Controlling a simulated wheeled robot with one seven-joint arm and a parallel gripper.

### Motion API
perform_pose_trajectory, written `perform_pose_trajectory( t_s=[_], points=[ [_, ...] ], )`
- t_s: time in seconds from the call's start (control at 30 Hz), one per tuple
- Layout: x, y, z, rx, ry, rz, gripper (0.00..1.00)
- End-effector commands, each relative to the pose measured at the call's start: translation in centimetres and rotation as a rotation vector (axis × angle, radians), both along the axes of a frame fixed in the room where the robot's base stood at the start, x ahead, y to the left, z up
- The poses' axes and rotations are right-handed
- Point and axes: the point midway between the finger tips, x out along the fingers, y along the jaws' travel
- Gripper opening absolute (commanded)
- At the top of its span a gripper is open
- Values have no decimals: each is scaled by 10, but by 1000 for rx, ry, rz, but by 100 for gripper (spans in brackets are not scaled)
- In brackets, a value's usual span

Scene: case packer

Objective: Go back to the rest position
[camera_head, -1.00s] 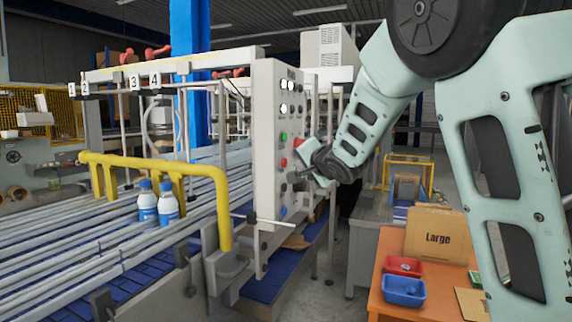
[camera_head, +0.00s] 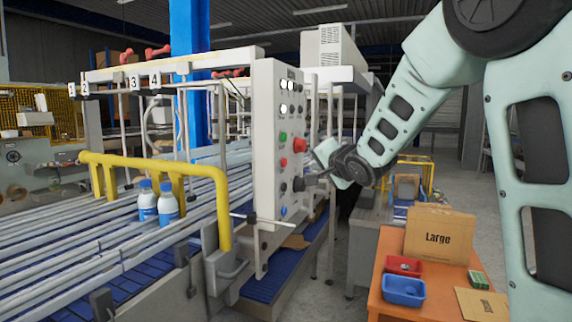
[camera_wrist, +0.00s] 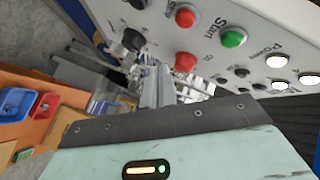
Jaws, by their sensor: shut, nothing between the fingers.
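My gripper (camera_head: 308,183) is at the end of my arm, just right of the white control panel (camera_head: 264,150). It is shut and empty. The wrist view shows its fingers (camera_wrist: 157,85) together, in front of the panel face and apart from the buttons as far as I can tell. In the wrist view the panel carries a green Start button (camera_wrist: 234,38), a red button (camera_wrist: 186,17), a larger red button (camera_wrist: 186,62) and a black knob (camera_wrist: 133,39). The large red button also shows in the head view (camera_head: 300,145).
An orange table (camera_head: 376,294) at the lower right holds a red bin (camera_head: 404,265), a blue bin (camera_head: 404,291) and a "Large" cardboard box (camera_head: 440,236). A yellow rail (camera_head: 150,165) and two blue-white bottles (camera_head: 157,202) are on the conveyor at left. Grey floor lies between.

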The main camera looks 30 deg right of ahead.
Motion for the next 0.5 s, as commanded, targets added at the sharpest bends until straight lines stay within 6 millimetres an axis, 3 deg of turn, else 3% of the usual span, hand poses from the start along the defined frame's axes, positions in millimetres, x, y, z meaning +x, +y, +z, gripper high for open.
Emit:
perform_pose_trajectory(
  t_s=[0.33, 0.43, 0.5],
  points=[
    [0, 2, -2, -2, 6, 2, 0],
    [-2, 17, -19, -23, 55, 21, 0],
    [-7, 39, -42, -56, 128, 57, 0]
  ],
)
